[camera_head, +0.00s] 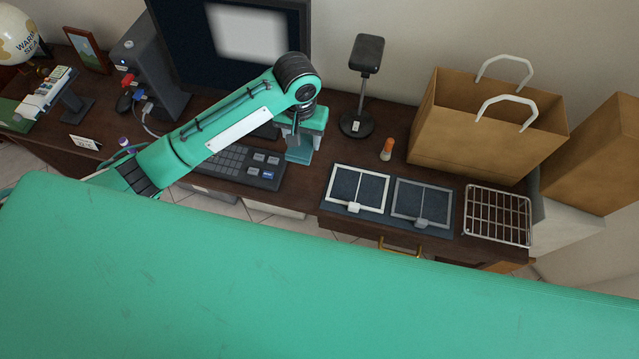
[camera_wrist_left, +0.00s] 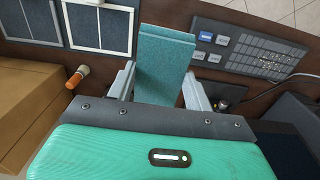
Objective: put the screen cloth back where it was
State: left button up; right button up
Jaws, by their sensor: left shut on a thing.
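My left gripper (camera_head: 297,138) is shut on a flat teal piece, which I take to be the screen cloth (camera_head: 299,153). In the left wrist view the cloth (camera_wrist_left: 162,62) stands out between the two fingers (camera_wrist_left: 160,90), textured and panel-like. The gripper is over the desk, at the right end of the dark keyboard (camera_head: 238,165) and in front of the monitor (camera_head: 180,45). I cannot tell whether the cloth's lower edge touches the desk. My right gripper is not in view.
Two framed panels (camera_head: 358,188) lie on a dark mat, with a wire rack (camera_head: 498,215) to their right. A computer tower (camera_head: 150,75) is left of the monitor.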

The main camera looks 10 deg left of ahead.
pick_arm(q)
notch_tip(320, 180, down, 15)
jog(key=p, duration=0.2)
jog(key=shift+a+p, duration=0.15)
jog(key=shift+p, duration=0.2)
notch_tip(320, 180, down, 4)
jog(key=shift+r, duration=0.1)
jog(key=shift+f, duration=0.35)
jog(key=shift+f, duration=0.1)
jog(key=o, duration=1)
